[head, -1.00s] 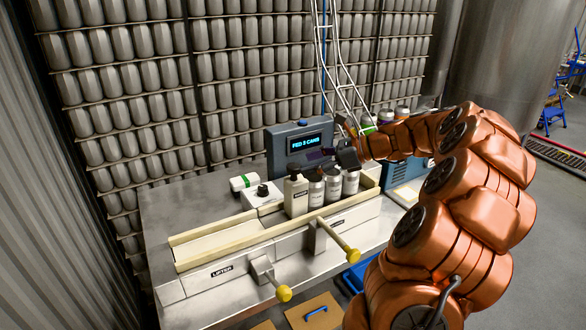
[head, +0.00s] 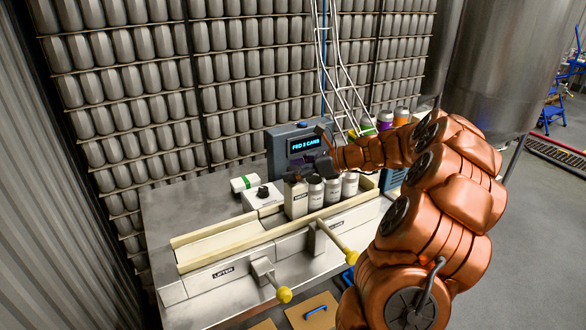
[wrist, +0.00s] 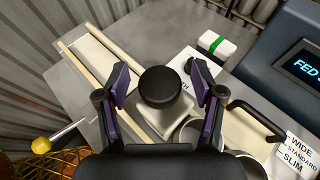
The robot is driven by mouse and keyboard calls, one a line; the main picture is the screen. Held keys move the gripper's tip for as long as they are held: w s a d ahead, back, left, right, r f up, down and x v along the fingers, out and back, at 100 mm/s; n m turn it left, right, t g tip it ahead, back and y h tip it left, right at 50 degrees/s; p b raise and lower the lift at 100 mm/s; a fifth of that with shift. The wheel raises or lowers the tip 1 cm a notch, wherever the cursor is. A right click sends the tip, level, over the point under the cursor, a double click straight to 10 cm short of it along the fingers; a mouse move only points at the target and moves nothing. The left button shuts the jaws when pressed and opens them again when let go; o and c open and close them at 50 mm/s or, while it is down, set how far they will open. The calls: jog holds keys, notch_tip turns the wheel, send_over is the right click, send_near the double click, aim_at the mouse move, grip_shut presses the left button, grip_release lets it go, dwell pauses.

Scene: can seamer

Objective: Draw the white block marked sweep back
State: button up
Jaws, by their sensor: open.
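The white sweep block (head: 297,203) stands upright in the cream-railed lane, at the left end of a row of silver cans (head: 332,188). Its label is too small to read surely in the head view. In the wrist view, the black knob (wrist: 160,86) and the white block body (wrist: 163,121) lie between the two spread purple-padded fingers of my gripper (wrist: 161,85). The fingers look apart from the knob on both sides.
A white box with a small black knob (head: 263,191) and a white-green item (head: 243,183) sit behind the lane. A display box (head: 300,145) reads "FED 3 CANS". Two yellow-knobbed levers (head: 284,294) stick out in front. The lane's left part (head: 215,247) is empty.

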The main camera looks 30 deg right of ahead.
grip_shut()
dwell(0.6)
jog(key=shift+a, duration=0.1)
